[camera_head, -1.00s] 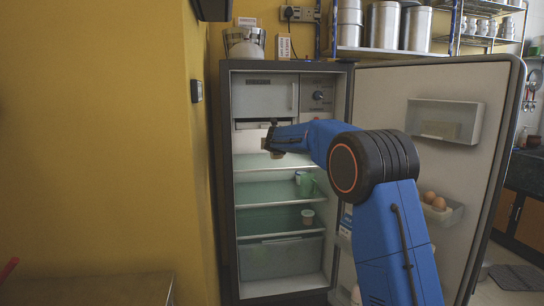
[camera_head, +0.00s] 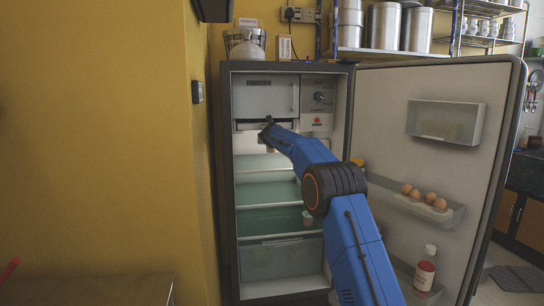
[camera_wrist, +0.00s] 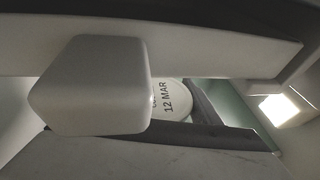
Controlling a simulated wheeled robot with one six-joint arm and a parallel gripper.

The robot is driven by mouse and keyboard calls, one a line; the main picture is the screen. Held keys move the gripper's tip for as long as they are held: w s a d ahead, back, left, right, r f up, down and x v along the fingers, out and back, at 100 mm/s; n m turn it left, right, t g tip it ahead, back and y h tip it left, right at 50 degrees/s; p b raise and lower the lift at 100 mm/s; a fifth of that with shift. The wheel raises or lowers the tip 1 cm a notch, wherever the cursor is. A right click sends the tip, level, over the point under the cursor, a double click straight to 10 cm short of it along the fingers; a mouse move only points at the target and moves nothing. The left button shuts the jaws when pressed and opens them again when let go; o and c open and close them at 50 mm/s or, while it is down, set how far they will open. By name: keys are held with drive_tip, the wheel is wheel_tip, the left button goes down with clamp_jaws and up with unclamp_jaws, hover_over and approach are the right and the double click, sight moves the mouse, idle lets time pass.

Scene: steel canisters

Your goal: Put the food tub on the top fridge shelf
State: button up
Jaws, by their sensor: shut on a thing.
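The food tub shows in the wrist view as a round pale lid (camera_wrist: 174,99) marked "12 MAR", with dark finger parts beside it. My gripper (camera_head: 268,135) is shut on it inside the upper part of the open fridge, below the freezer box. In the head view the tub is small and mostly hidden by my gripper. The top fridge shelf (camera_head: 258,163) lies below my gripper. A gap seems to remain between tub and shelf, but I cannot judge its size.
The freezer box (camera_head: 264,97) is close above my gripper. A pale rounded block (camera_wrist: 92,85) fills much of the wrist view's left. Another small tub (camera_head: 307,217) stands on a lower shelf. The open door (camera_head: 380,95) at right carries eggs (camera_head: 423,196) and a bottle (camera_head: 425,270).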

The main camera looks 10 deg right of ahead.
drive_tip(key=shift+w+f, duration=0.2)
drive_tip(key=shift+f, duration=1.45)
drive_tip(key=shift+w+f, duration=0.2)
drive_tip(key=shift+f, duration=1.4)
drive_tip(key=shift+w+f, duration=0.2)
drive_tip(key=shift+f, duration=0.05)
drive_tip(key=shift+f, duration=0.1)
drive_tip(key=o, duration=1.3)
drive_tip(key=shift+s, duration=0.15)
drive_tip(key=v, duration=1.1)
drive_tip(key=shift+s+a+r, duration=0.1)
drive_tip(key=shift+s+r, duration=0.15)
drive_tip(key=shift+s, duration=0.1)
